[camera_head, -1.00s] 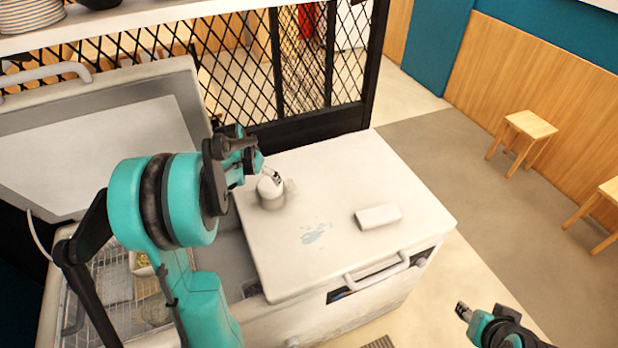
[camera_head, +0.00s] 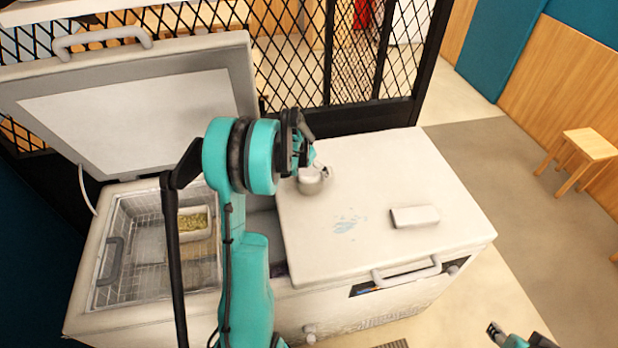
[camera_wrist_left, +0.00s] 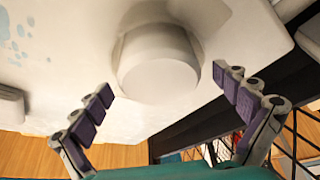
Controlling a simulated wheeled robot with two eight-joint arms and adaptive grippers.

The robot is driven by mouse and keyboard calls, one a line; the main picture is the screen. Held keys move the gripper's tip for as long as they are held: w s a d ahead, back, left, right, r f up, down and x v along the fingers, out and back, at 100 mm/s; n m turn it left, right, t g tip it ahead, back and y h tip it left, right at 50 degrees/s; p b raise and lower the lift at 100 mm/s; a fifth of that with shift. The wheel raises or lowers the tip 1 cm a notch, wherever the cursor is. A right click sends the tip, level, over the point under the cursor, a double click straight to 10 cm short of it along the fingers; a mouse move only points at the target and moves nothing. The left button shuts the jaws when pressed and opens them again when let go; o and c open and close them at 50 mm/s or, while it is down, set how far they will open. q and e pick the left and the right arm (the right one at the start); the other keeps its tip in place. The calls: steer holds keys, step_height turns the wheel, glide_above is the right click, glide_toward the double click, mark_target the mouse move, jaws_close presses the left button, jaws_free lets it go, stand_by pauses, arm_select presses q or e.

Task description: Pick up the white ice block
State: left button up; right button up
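A white, round, block-like piece (camera_head: 312,182) stands on the closed right half of the freezer top. In the left wrist view the same white piece (camera_wrist_left: 158,65) is a smooth short cylinder. My left gripper (camera_head: 322,172) is beside and above it. Its purple-padded fingers (camera_wrist_left: 167,84) are spread wide, one to each side of the piece in that view; I see no contact. A pale rectangular block (camera_head: 414,216) lies farther right on the same top; I cannot tell which of the two is ice. My right gripper (camera_head: 495,333) is at the bottom right edge, small and partly cut off.
The freezer's left lid (camera_head: 145,125) stands open. Below it are a wire basket (camera_head: 118,252) and a tub of yellow-green bits (camera_head: 194,222). A bluish wet patch (camera_head: 346,224) marks the top. A black mesh partition (camera_head: 345,112) stands behind. A stool (camera_head: 588,146) is at right.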

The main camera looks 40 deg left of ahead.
arm_select(q)
steer(key=c, duration=1.5)
steer(key=shift+r, duration=0.1)
steer(key=shift+c, duration=0.2)
